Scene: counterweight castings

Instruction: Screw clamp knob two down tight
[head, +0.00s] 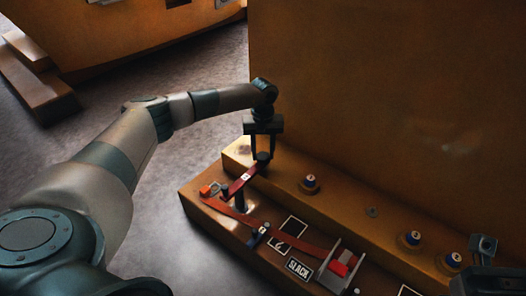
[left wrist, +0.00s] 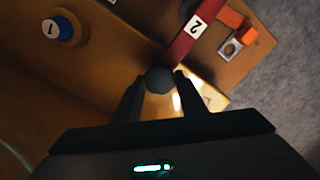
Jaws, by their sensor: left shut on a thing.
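Clamp knob two (head: 263,158) is a dark, faceted knob at the upper end of a red clamp bar (head: 238,184) labelled 2. In the left wrist view, the knob (left wrist: 159,80) sits between the fingertips, with the red bar (left wrist: 187,42) running up from it. My left gripper (head: 263,153) reaches down from above and is shut on the knob. The knob's underside and threads are hidden, so I cannot tell how tight it is. A dark shape at the lower right edge may be my right gripper (head: 488,282); its fingers do not show clearly.
An orange-red strap (head: 232,212) runs to a grey and red buckle (head: 338,268) near a SLACK label (head: 299,268). A blue part (head: 258,237) stands by the strap. A tall orange wall (head: 390,100) rises behind.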

